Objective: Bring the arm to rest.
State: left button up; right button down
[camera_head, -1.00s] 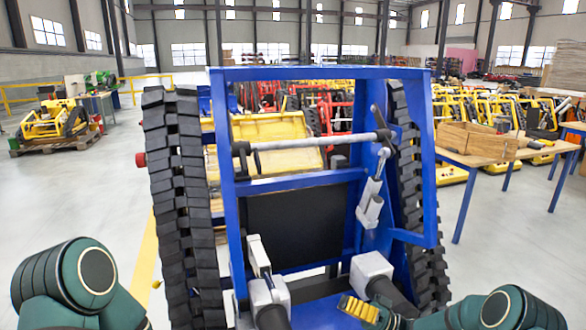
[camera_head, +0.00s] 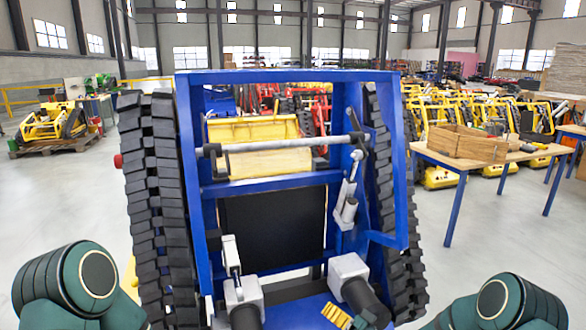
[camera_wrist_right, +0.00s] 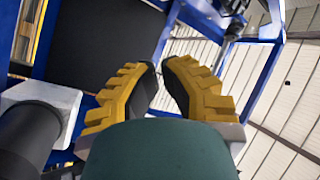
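My right gripper (camera_head: 337,316) shows at the bottom of the head view, in front of the blue tracked carrier, cut off by the frame edge. In the right wrist view my right gripper (camera_wrist_right: 158,66) has two yellow fingers with black pads. A gap shows between them, with nothing held. My left gripper is out of view; only a dark green link of my left arm (camera_head: 70,283) shows at the bottom left. A similar link of my right arm (camera_head: 505,303) shows at the bottom right.
A blue carrier frame (camera_head: 290,76) with black tracks (camera_head: 160,200) stands close ahead. A table (camera_head: 450,158) bearing a wooden crate (camera_head: 468,143) stands at right. A yellow machine (camera_head: 50,124) sits on a pallet at left. Grey floor is open on both sides.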

jog(key=s+f+m+g+h, duration=0.2)
jog(key=s+f+g+h, duration=0.3)
jog(key=s+f+h, duration=0.6)
jog(key=s+f+g, duration=0.4)
jog(key=s+g, duration=0.2)
jog(key=s, duration=1)
jog(key=shift+s+d+f+n+g, duration=0.15)
jog(key=shift+s+n+g, duration=0.15)
jog(key=shift+n, duration=0.1)
